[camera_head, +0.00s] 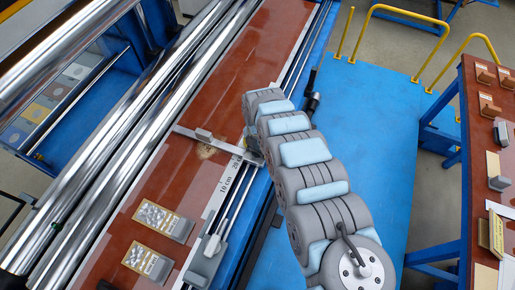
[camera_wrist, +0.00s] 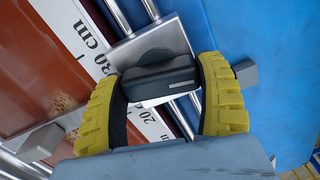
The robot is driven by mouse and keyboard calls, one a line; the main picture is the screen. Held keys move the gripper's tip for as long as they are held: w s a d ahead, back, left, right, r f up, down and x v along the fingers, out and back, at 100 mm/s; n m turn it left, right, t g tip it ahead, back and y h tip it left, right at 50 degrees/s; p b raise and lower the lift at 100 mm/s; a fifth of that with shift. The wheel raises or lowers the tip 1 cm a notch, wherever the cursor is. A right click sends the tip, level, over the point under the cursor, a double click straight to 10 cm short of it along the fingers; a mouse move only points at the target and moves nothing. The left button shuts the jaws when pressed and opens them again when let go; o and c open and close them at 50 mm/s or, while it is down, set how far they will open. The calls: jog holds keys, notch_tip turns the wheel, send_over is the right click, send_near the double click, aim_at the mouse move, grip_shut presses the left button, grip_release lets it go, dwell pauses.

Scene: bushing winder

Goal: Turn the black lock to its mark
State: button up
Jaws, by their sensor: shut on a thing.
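The black lock (camera_wrist: 158,78) is a dark block on a round base, set on a grey metal carriage plate (camera_wrist: 185,38) over the rails. My gripper (camera_wrist: 165,100) has yellow ribbed fingers with dark inner pads, one on each side of the lock, shut on it. A white scale (camera_wrist: 85,50) printed "30 cm" runs beside the plate in the wrist view. I cannot make out the lock's mark. In the head view my arm covers the lock, and only the carriage's crossbar (camera_head: 205,141) shows left of my gripper.
Large steel rollers (camera_head: 135,125) run along the left of the brown table (camera_head: 265,40). A grey handle piece (camera_head: 210,245) and labelled trays (camera_head: 163,221) lie nearer on the table. A blue platform (camera_head: 385,120) with yellow rails (camera_head: 400,12) is at right, beside a second table (camera_head: 485,140).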

aim_at(258, 147)
jog(key=shift+n, duration=1.1)
jog(key=o, duration=1.2)
jog(key=shift+c, duration=0.2)
notch_tip(258, 147, up, 12)
